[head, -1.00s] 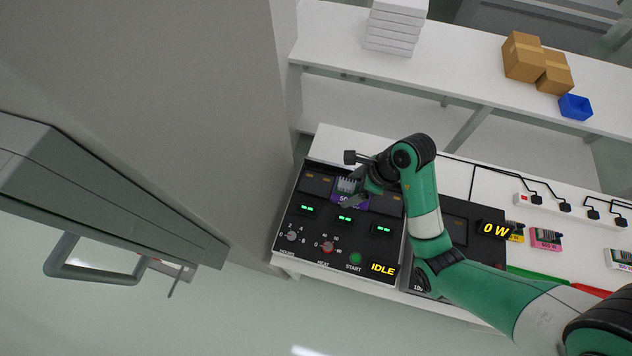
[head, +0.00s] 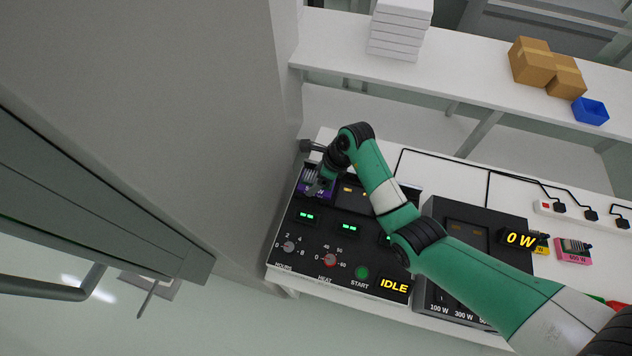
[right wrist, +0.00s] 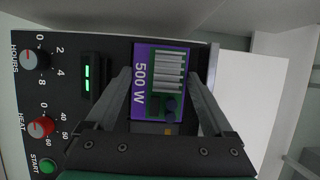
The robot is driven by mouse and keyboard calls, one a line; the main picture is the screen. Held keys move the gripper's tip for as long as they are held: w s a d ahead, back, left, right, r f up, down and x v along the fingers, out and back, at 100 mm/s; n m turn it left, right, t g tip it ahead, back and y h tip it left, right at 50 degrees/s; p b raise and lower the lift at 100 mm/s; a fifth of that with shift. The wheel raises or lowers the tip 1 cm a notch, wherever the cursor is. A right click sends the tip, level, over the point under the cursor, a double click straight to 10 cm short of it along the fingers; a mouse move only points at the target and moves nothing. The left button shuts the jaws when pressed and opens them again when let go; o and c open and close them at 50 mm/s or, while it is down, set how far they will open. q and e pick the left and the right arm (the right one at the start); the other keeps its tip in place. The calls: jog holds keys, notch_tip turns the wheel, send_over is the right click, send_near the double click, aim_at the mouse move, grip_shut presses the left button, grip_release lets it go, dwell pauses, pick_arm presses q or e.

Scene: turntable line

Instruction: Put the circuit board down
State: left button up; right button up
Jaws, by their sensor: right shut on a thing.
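The circuit board is purple with "500 W" printed on it and a grey finned block on top. In the head view it (head: 309,187) is partly covered by my right gripper (head: 320,184). In the right wrist view the board (right wrist: 141,60) lies between the two fingers of the right gripper (right wrist: 159,76), which is shut on it. It is at the leftmost bay of a black panel (head: 310,237), beside the lit green indicator (right wrist: 88,79). I cannot tell whether the board touches the panel or is held just above it. My left gripper is not in view.
The panel has hours and heat knobs, a start button (head: 362,273) and an "IDLE" display (head: 394,285). A second unit showing "0 W" (head: 520,240) stands to its right, with a pink board (head: 574,255) beyond. A large grey surface (head: 215,110) rises close at the left.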

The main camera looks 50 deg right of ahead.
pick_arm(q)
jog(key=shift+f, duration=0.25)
pick_arm(e)
jog(key=shift+f, duration=0.5)
jog(key=shift+f, duration=0.2)
jog(key=o, duration=1.5)
jog(key=shift+f, duration=0.1)
jog(key=shift+r, duration=0.4)
pick_arm(q)
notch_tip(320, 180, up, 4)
jog(key=p, duration=0.4)
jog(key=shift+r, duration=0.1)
pick_arm(e)
jog(key=v, duration=1.2)
jog(key=shift+f, duration=0.1)
